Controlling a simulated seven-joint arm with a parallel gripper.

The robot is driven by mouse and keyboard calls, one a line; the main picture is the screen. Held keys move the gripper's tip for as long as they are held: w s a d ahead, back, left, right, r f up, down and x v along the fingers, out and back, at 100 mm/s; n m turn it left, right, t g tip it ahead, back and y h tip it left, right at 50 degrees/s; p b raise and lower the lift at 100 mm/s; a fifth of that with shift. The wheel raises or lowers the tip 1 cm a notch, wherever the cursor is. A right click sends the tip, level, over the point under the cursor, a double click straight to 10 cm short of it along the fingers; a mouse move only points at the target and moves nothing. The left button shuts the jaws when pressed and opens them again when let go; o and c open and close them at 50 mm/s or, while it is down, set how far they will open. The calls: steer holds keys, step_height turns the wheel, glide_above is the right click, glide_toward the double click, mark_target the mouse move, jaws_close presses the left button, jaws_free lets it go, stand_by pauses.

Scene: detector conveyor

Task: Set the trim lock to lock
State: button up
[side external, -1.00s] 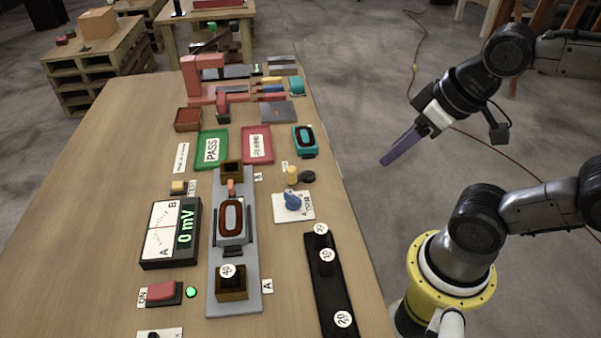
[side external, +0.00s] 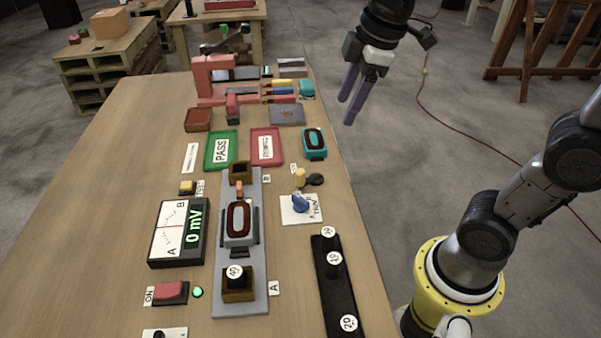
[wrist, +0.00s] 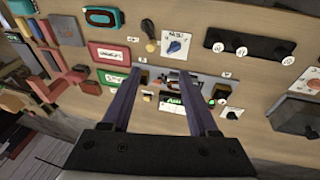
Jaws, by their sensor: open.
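A blue knob (side external: 300,203) sits on a white plate with trim lettering near the table's right edge; it also shows in the wrist view (wrist: 174,46). Just behind it is a yellow post (side external: 299,177) with a black rounded piece (side external: 316,180) beside it. In the wrist view the yellow post (wrist: 151,47) and black piece (wrist: 147,27) lie left of the knob. This pair looks like the trim lock, but its small label is unreadable. My gripper (side external: 348,111) is open and empty, raised beyond the table's right edge. In the wrist view its fingers (wrist: 160,80) are apart.
A grey rail (side external: 256,285) with a coil unit runs along the table's middle. A black strip with numbered weights (side external: 334,290) lies at front right. A teal coil box (side external: 314,143) and red tray (side external: 266,161) stand behind the post. A meter (side external: 178,232) reads 0 mV.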

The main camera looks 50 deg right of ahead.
steer(key=w+f+n+g, duration=0.2)
steer(key=w+f, duration=0.2)
steer(key=w, duration=0.4)
steer(key=g, duration=0.1)
glide_above(300, 171)
step_height(300, 171, down, 5)
step_height(300, 171, down, 14)
steer(key=shift+f, duration=0.1)
jaws_close()
